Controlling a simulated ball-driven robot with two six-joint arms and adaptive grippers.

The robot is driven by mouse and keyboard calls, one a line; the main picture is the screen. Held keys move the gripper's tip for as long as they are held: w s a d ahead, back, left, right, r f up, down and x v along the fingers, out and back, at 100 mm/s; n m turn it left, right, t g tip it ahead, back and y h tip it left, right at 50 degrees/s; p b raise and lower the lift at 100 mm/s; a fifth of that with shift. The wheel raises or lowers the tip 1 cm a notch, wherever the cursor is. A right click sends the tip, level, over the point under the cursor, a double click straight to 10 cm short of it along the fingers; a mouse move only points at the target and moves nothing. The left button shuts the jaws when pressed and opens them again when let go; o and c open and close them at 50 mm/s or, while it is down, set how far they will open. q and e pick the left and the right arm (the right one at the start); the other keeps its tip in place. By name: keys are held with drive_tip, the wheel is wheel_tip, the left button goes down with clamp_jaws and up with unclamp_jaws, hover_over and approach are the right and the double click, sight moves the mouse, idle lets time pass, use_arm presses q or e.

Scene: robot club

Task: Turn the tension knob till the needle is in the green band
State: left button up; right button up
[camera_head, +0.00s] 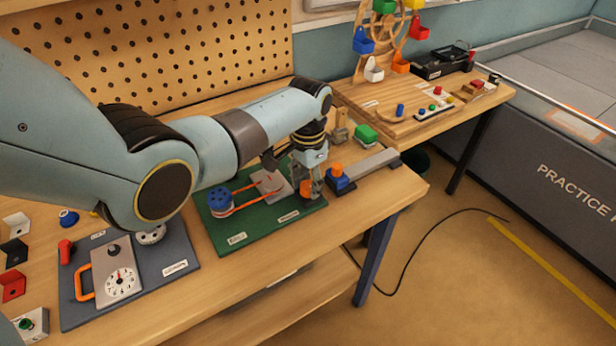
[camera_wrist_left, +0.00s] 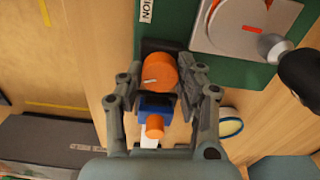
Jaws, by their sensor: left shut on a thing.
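The tension knob is an orange cylinder with a small pale mark; it shows in the head view (camera_head: 306,189) and in the wrist view (camera_wrist_left: 158,72). It stands at the right end of a green board (camera_head: 243,234). My left gripper (camera_head: 307,178) comes down over the knob and is shut on it, one finger on each side in the wrist view (camera_wrist_left: 160,80). A pale gauge plate (camera_head: 272,182) is beside the knob. Its red needle shows in the wrist view (camera_wrist_left: 252,29); I cannot make out a green band. My right gripper is not in view.
A blue pulley (camera_head: 218,199) with an orange belt is on the board's left. A blue block with an orange top (camera_head: 339,178) stands close right of the gripper. A grey dial panel (camera_head: 118,275) lies left. The table edge is near, in front.

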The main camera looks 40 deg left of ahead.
sight(309, 185)
use_arm(q)
drive_tip(key=o, duration=0.9)
drive_tip(key=shift+o, duration=1.2)
drive_tip(key=shift+r, duration=0.1)
wheel_tip(309, 185, up, 12)
